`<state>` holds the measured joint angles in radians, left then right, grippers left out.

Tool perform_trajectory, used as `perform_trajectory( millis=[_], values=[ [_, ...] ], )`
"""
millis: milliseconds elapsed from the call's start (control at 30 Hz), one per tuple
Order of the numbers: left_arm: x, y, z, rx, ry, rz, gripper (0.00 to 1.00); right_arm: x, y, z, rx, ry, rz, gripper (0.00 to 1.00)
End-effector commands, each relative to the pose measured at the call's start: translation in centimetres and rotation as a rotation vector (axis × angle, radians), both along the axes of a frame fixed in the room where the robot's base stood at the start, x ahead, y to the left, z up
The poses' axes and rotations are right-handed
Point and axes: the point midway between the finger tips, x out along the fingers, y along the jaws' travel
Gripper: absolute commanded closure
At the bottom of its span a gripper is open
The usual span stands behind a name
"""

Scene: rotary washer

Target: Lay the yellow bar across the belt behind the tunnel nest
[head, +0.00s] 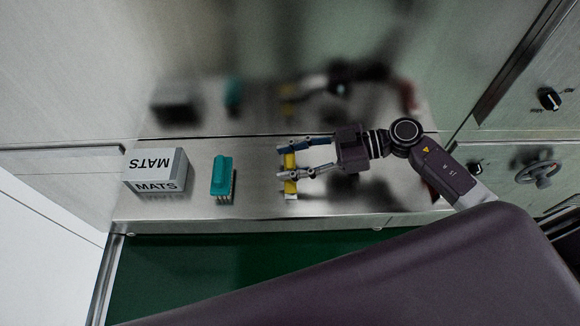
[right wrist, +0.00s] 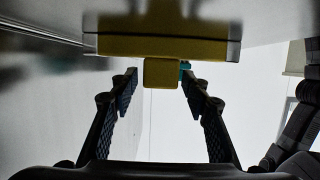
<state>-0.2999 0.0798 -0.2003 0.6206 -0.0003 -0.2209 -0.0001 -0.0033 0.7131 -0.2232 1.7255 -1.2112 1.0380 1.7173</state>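The yellow bar (head: 290,168) lies on a steel shelf near its middle, with small pale ends. It also shows across the top of the right wrist view (right wrist: 165,47), with a yellow block (right wrist: 161,73) on the near side. My right gripper (head: 280,160) reaches in from the right, its two fingers over the bar. In the right wrist view the fingers stand apart on either side of the block, with small gaps showing. A dark green surface, probably the belt (head: 170,275), runs below the shelf. I cannot make out the tunnel nest. My left gripper is not in view.
A grey box marked MATS (head: 155,170) and a teal brush (head: 221,178) stand on the shelf (head: 255,205) left of the bar. The shiny back wall mirrors them. A black knob (head: 549,98) and a handwheel (head: 535,168) are on the right panel.

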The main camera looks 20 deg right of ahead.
Motion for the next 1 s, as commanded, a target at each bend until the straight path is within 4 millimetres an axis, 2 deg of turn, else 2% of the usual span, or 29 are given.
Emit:
perform_trajectory(
  millis=[67,333,567,733,867,1000],
  values=[
    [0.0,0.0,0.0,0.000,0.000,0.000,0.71,0.0,0.0,0.0,0.000,0.000,0.000,0.68],
    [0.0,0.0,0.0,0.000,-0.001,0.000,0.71,0.0,0.0,0.0,0.000,0.000,0.000,0.98],
    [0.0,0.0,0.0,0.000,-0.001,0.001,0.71,0.0,0.0,0.1,0.000,0.000,0.000,0.99],
    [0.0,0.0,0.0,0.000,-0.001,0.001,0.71,0.0,-0.1,0.9,-0.001,-0.002,0.001,0.99],
    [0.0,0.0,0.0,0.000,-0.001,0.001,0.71,0.0,-0.1,2.5,-0.003,-0.005,0.003,0.99],
    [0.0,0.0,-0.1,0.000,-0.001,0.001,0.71,0.0,-0.1,5.5,-0.005,-0.007,0.004,0.99]
  ],
)
